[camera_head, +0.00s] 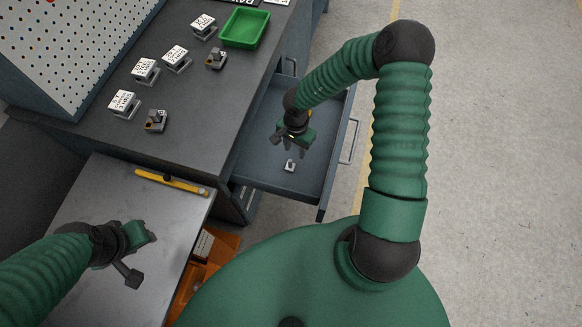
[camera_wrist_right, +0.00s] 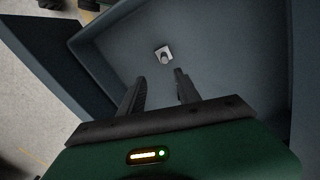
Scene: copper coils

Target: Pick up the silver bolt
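The silver bolt (camera_head: 290,165) lies on the floor of an open drawer (camera_head: 318,178). In the right wrist view the bolt (camera_wrist_right: 163,54) is a small pale piece with a darker stub, beyond the fingertips. My right gripper (camera_head: 284,139) is over the drawer, behind the bolt in the head view. In the wrist view its two fingers (camera_wrist_right: 160,80) stand apart with nothing between them. My left gripper (camera_head: 143,258) is over the grey metal surface at the lower left, with its fingers spread and no object seen between them.
The drawer walls rise around the bolt. The dark workbench (camera_head: 195,118) carries several labelled blocks and a green tray (camera_head: 245,28). A yellow level-like tool (camera_head: 172,181) lies on the metal surface (camera_head: 95,190). An orange bin (camera_head: 215,249) stands below. Open floor lies to the right.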

